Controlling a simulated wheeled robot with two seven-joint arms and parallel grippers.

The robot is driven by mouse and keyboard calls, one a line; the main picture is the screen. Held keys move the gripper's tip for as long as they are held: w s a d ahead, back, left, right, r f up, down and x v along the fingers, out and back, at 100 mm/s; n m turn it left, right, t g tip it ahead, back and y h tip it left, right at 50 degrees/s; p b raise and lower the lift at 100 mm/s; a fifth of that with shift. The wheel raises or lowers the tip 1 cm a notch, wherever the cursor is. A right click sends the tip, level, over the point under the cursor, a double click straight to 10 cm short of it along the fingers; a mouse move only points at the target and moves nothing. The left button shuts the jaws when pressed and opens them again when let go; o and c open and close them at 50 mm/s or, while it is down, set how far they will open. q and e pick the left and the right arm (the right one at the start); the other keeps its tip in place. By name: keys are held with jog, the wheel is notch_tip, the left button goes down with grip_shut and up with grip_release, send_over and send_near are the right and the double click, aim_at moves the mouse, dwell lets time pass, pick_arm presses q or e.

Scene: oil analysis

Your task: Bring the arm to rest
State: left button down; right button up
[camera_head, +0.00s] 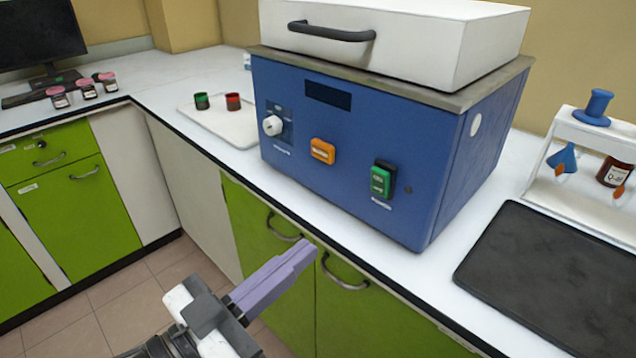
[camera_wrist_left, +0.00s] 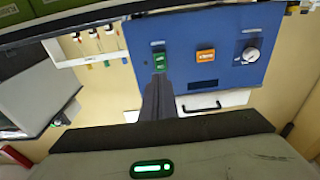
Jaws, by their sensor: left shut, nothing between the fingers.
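My left gripper (camera_head: 303,256) shows at the bottom middle of the head view, with its purple fingers pressed together and nothing between them. It is in front of the green cabinet doors, below and in front of the counter edge, apart from the blue machine. In the left wrist view the closed gripper fingers (camera_wrist_left: 158,88) point toward the blue machine (camera_wrist_left: 205,62), which appears upside down there. My right gripper is in neither view.
The blue machine (camera_head: 350,150) with a white lid (camera_head: 430,35) stands on the white counter. A black mat (camera_head: 545,280) and a white rack (camera_head: 590,140) are at right. A white tray (camera_head: 235,128) with green and red containers is at left. Floor space (camera_head: 100,315) shows lower left.

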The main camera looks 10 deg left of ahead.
pick_arm(q)
jog(key=a+f+n+g+y+p, duration=0.1)
jog(key=a+f+n+y, duration=0.15)
jog(key=f, duration=0.75)
jog(key=a+f+n+g+y, duration=0.1)
jog(key=a+f+n+y, duration=0.2)
jog(key=f, duration=0.6)
jog(key=s+a+f+g+y, duration=0.1)
jog(key=s+f+g+y, duration=0.1)
jog(key=s+f, duration=0.3)
jog(key=s+a+f+g+y+p, duration=0.1)
jog(key=s+f, duration=0.4)
jog(key=f, duration=0.6)
jog(key=shift+s+a+f+g+y, duration=0.35)
jog(key=shift+a+g+y, duration=0.1)
jog(key=shift+g, duration=0.35)
